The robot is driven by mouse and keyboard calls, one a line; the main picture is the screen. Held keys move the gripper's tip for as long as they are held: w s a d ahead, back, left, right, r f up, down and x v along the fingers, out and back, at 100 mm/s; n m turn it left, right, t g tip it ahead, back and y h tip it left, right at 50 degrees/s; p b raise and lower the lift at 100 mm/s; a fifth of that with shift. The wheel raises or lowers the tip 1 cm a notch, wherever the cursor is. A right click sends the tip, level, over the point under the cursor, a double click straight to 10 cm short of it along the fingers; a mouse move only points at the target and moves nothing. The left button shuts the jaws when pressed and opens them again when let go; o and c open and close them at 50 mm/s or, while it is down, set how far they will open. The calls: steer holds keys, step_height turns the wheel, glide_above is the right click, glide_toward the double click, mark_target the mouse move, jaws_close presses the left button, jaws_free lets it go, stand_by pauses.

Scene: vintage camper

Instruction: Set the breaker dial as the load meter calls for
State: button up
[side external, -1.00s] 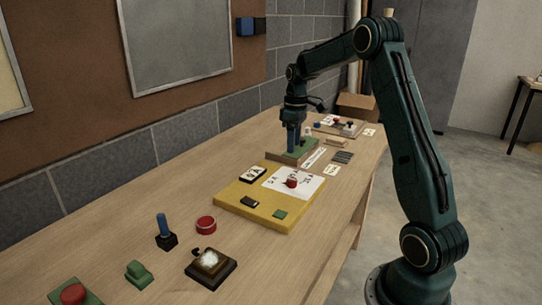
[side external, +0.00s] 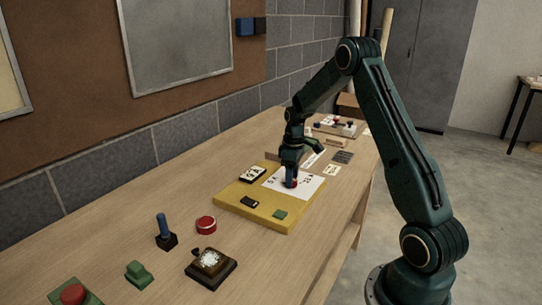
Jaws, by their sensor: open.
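The breaker dial (side external: 294,184) is a small red knob on a white sheet (side external: 310,187) with printed marks around it. The sheet lies on a yellow board (side external: 233,204) on the table. My gripper (side external: 291,183) points down at the dial with its jaws open, and its fingers hide most of the knob. I cannot tell whether they touch it.
The board also bears a black switch (side external: 249,201) and a green block (side external: 280,214). Cards and small parts lie behind.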

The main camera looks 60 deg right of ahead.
steer(key=shift+f, duration=0.15)
steer(key=c, duration=1)
steer(key=shift+o, duration=0.2)
steer(key=shift+m, duration=0.5)
steer(key=m, duration=0.4)
steer(key=shift+m, duration=0.3)
steer(key=m, duration=0.6)
steer(key=shift+t, duration=0.3)
steer(key=o, duration=1)
steer(key=shift+s, duration=0.1)
steer(key=shift+c, duration=0.2)
